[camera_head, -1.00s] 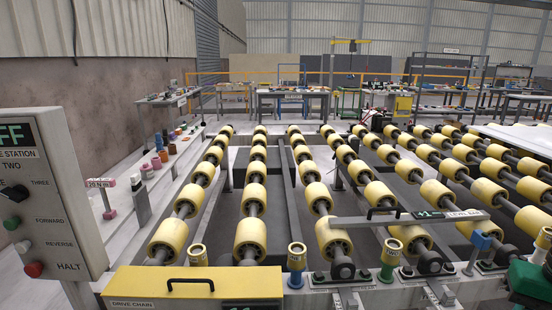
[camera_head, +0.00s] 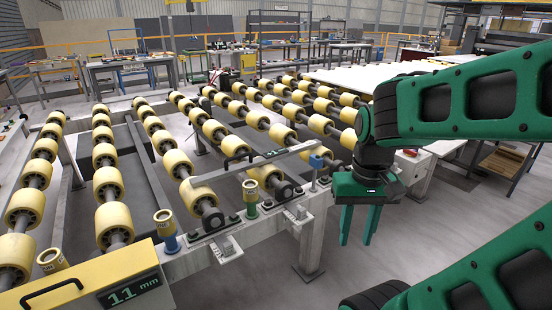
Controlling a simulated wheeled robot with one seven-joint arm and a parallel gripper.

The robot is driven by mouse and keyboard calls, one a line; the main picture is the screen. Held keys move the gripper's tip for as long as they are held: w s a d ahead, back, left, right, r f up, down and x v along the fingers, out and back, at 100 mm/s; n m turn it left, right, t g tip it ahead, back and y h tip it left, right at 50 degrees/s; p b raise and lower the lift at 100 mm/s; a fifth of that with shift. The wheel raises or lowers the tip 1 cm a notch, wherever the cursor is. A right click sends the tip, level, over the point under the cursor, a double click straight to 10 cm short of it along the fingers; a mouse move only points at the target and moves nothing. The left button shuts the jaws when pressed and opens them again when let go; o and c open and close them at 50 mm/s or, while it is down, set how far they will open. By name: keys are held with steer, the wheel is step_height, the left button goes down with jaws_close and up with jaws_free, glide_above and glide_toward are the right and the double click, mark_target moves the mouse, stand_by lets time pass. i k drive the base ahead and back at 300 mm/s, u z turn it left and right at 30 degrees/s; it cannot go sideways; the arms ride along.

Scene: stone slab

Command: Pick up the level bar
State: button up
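The level bar (camera_head: 255,165) is a long, thin grey bar with a small black handle (camera_head: 236,158) on top. It lies across yellow rollers near the front edge of the conveyor, slanting up to the right. My gripper (camera_head: 358,238) is green, with two fingers pointing down and a gap between them. It is open and empty, in the picture to the right of the bar and clear of it. Nothing hides the bar.
Yellow rollers (camera_head: 113,218) fill the conveyor. A blue-and-yellow post (camera_head: 164,228) and a green-and-yellow post (camera_head: 250,194) stand on its front rail. Grey floor lies open in front.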

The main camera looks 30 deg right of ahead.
mark_target(282, 153)
steer(key=k, duration=1.05)
steer(key=z, duration=0.55)
steer(key=i, duration=2.2)
steer(key=u, duration=0.15)
